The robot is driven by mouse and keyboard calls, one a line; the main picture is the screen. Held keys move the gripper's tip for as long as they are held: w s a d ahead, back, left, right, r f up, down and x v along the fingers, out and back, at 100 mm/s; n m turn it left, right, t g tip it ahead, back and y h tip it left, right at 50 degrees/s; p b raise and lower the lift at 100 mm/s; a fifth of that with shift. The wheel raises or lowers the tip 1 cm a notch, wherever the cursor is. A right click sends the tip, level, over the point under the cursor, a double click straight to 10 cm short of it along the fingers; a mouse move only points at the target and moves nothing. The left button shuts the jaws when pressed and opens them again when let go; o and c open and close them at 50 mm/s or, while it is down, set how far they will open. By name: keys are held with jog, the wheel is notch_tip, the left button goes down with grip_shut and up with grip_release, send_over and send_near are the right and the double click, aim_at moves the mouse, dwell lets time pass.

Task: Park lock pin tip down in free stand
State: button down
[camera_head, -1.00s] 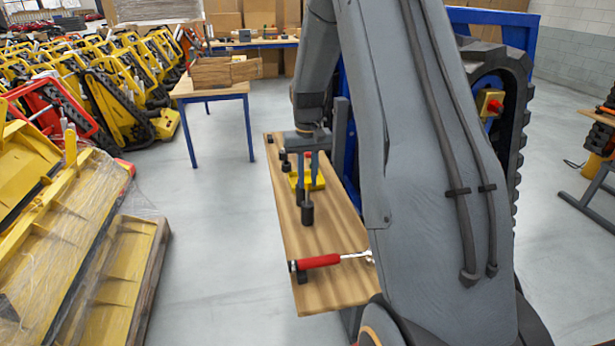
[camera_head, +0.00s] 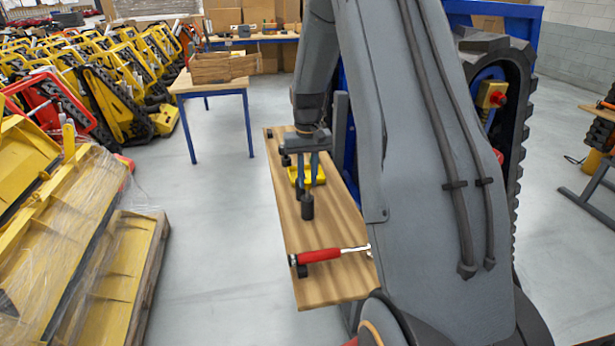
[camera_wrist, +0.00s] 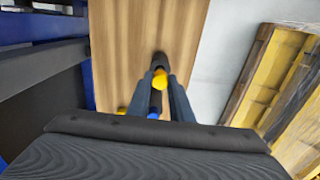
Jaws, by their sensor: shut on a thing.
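The lock pin appears to be the piece with a yellow end (camera_wrist: 160,79) between my fingertips in the wrist view; most of it is hidden. My gripper (camera_head: 308,172) is shut on it, fingers pointing down over the wooden board. A dark round stand (camera_head: 307,207) stands on the board just in front of the fingers; it also shows beyond the fingertips in the wrist view (camera_wrist: 159,61). I cannot tell whether the pin touches it. A yellow base (camera_head: 317,175) lies behind the fingers, partly covered. Something blue (camera_wrist: 155,102) shows between the fingers.
A red-handled tool (camera_head: 318,255) lies across the near end of the board (camera_head: 335,285). A small dark part (camera_head: 286,160) stands at the left edge. A blue rack and tracked carrier (camera_head: 490,110) stand close on the right.

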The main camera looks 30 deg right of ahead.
jog(key=shift+f+b, duration=0.7)
jog(key=shift+f, duration=1.1)
jog(key=c, duration=1.5)
grip_release()
notch_tip(320, 180, up, 8)
jog(key=shift+f+b, duration=0.1)
jog(key=shift+b, duration=0.95)
jog(key=s+a+n, duration=0.1)
jog(key=s+a, duration=0.4)
jog(key=s, duration=0.2)
jog(key=s+a+f+n, duration=0.1)
jog(key=s+a, duration=0.5)
jog(key=s, duration=0.2)
jog(key=s+a+f+n+t, duration=0.1)
jog(key=s+a, duration=0.5)
jog(key=s, duration=0.1)
jog(key=shift+s+a, duration=0.15)
jog(key=shift+s, duration=0.25)
